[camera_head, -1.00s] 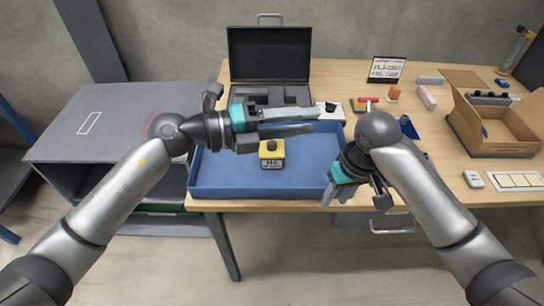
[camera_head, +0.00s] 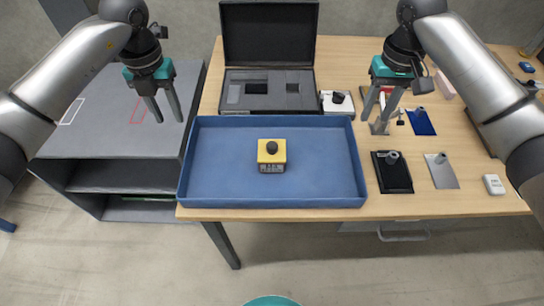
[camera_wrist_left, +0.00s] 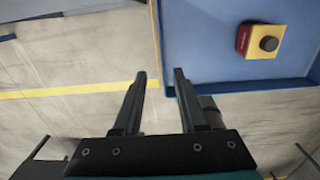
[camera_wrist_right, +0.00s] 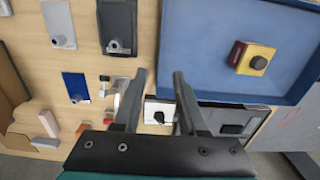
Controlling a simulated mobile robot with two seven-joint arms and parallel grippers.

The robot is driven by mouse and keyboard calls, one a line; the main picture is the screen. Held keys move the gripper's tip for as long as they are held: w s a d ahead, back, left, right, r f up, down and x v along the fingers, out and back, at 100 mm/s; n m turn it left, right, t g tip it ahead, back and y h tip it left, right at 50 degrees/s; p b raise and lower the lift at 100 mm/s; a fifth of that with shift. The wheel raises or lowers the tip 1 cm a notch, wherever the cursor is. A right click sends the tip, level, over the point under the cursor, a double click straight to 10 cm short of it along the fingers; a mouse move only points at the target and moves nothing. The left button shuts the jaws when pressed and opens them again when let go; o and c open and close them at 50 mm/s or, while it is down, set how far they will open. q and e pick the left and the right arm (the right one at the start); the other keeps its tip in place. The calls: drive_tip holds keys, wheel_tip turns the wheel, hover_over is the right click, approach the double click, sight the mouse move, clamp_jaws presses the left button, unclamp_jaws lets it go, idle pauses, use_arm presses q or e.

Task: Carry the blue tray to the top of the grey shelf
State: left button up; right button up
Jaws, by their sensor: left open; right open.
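The blue tray (camera_head: 220,165) lies flat at the front left edge of the wooden table, with a yellow box with a black knob (camera_head: 271,154) inside it. The grey shelf (camera_head: 105,125) stands to the left of the table, its top bare apart from a white and a red outline. My left gripper (camera_head: 168,121) is open and empty above the shelf top, left of the tray. My right gripper (camera_head: 375,121) is open and empty above the table, right of the tray. The tray also shows in the left wrist view (camera_wrist_left: 200,45) and right wrist view (camera_wrist_right: 195,65).
An open black case (camera_head: 268,92) stands behind the tray, with a white device with a black knob (camera_head: 338,102) beside it. A black plate (camera_head: 392,173), a silver plate (camera_head: 441,171) and a blue plate (camera_head: 421,122) lie to its right. A white remote-like item (camera_head: 493,185) is near the front right.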

sight(186, 153)
use_arm(q)
wheel_tip(186, 153, down, 15)
drive_tip(key=shift+f, duration=0.15)
use_arm(e)
wheel_tip(186, 153, down, 15)
drive_tip(key=shift+f, duration=0.15)
use_arm(q)
drive_tip(key=shift+c, duration=0.3)
use_arm(e)
drive_tip(key=shift+c, duration=0.3)
use_arm(q)
clamp_jaws()
use_arm(e)
clamp_jaws()
use_arm(q)
drive_tip(key=shift+w, duration=0.1)
use_arm(e)
drive_tip(key=shift+w, duration=0.1)
